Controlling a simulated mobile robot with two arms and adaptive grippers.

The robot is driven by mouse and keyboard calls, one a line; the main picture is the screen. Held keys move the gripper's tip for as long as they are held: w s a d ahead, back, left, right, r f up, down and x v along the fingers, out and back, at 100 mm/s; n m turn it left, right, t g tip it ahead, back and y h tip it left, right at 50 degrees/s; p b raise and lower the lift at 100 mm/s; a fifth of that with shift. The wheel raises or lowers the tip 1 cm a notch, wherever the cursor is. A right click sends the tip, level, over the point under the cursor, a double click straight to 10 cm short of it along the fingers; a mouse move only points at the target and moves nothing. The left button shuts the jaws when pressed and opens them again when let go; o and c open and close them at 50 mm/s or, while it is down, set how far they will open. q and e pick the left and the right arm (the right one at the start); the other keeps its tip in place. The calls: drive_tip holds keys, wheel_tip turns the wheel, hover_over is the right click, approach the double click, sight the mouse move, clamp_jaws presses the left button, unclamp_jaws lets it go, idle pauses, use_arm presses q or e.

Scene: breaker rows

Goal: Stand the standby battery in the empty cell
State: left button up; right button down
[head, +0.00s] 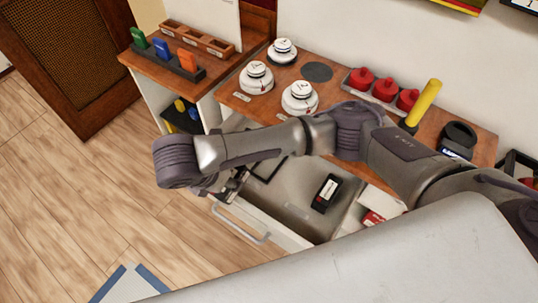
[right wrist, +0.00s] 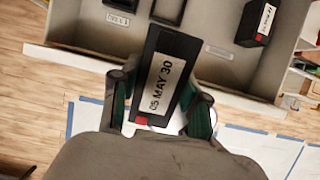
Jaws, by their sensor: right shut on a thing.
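My right gripper (right wrist: 160,104) is shut on a black battery (right wrist: 166,75) with a white label reading 05 MAY 30 and a red corner. In the head view this gripper (head: 232,187) is over the near left of the open drawer (head: 292,214), mostly hidden by my arm. A second black battery (head: 327,193) stands in the drawer to the right; it also shows in the right wrist view (right wrist: 257,22). Empty dark cell frames (right wrist: 96,38) (right wrist: 168,9) lie on the drawer floor ahead of the held battery, near a CELL 1 label. My left gripper is out of view.
The drawer front has a pale handle (head: 240,223). White round detectors (head: 299,97), red-topped items (head: 385,89) and a yellow cylinder (head: 424,103) stand on the wooden counter behind. A red and white box (head: 382,204) lies at the drawer's right. Blue tape marks the floor.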

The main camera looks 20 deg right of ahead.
drive_tip(key=w+d+b, duration=0.2)
drive_tip(key=w+d, duration=0.6)
drive_tip(key=d, duration=0.2)
drive_tip(key=x, duration=0.2)
drive_tip(key=b+x, duration=0.1)
drive_tip(key=x, duration=0.1)
drive_tip(key=s+a+x, duration=0.1)
drive_tip(key=x, duration=0.2)
drive_tip(key=shift+f, duration=0.4)
drive_tip(key=shift+w+d+f, duration=0.1)
drive_tip(key=shift+d+f, duration=0.05)
drive_tip(key=shift+f, duration=0.35)
drive_tip(key=x, duration=0.2)
drive_tip(key=shift+d+f, duration=0.1)
drive_tip(key=shift+f, duration=0.2)
drive_tip(key=shift+w+d+r+g+y, duration=0.3)
drive_tip(key=shift+g+y, duration=0.2)
drive_tip(key=shift+y, duration=0.1)
drive_tip(key=shift+w+d+g+y+p, duration=0.2)
drive_tip(key=shift+d+g+y+p, duration=0.1)
drive_tip(key=shift+g+y+p, duration=0.4)
drive_tip(key=shift+a+f, duration=0.15)
drive_tip(key=shift+f, duration=0.75)
drive_tip(key=c, duration=0.6)
unclamp_jaws()
drive_tip(key=shift+s+f, duration=0.1)
drive_tip(key=shift+f, duration=0.05)
